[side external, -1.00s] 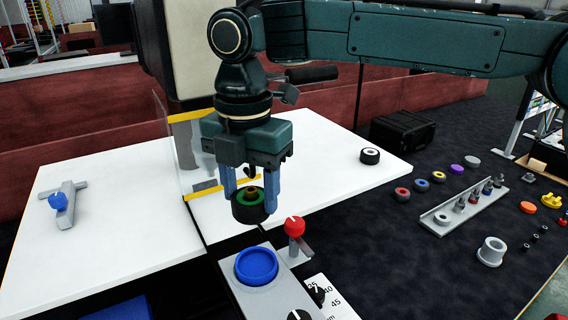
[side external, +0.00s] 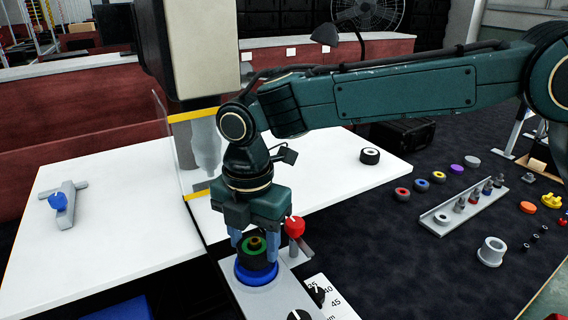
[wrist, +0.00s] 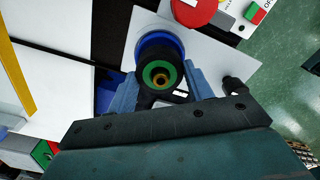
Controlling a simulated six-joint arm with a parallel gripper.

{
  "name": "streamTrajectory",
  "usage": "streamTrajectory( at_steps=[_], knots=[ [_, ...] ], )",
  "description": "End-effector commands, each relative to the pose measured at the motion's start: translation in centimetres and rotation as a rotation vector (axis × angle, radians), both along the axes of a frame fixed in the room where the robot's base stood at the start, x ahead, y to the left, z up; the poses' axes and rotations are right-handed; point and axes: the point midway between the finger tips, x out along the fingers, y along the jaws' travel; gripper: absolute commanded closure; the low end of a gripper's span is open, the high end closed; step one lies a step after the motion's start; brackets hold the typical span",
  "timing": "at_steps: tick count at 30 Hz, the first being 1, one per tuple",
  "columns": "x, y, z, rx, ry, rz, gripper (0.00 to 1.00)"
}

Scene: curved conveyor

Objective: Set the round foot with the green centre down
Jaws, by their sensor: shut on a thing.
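The round foot with the green centre (side external: 254,244) is black with a green ring and a brass-coloured middle. My gripper (side external: 256,250) is shut on it, one blue finger on each side. The foot is over the round blue holder (side external: 257,276) on the grey block; whether it touches the holder's floor I cannot tell. In the wrist view the foot (wrist: 161,76) sits between the fingers (wrist: 165,84), with the blue holder's rim (wrist: 158,42) showing behind it.
A red knob (side external: 294,227) stands close to the right of my gripper. A black knob (side external: 316,294) is in front of it. A black foot with a white centre (side external: 370,156) lies on the white table (side external: 330,185). Several coloured rings and a grey rack (side external: 462,206) are to the right.

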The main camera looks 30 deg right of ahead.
Motion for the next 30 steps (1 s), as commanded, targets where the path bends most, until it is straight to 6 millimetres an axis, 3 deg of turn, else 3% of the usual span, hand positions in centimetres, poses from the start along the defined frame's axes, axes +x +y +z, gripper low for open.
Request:
streamTrajectory(
  at_steps=[5, 19, 20, 22, 30],
  knots=[
    [0.0, 0.0, -1.7, -0.001, 0.001, 0.0, 0.72],
    [0.0, 0.0, -2.1, 0.0, 0.0, 0.0, 0.72],
    [0.0, 0.0, -2.1, 0.0, 0.0, 0.0, 0.43],
    [0.0, 0.0, -2.1, 0.0, 0.0, 0.0, 0.29],
    [0.0, 0.0, -2.0, 0.0, 0.0, 0.0, 0.27]
  ],
)
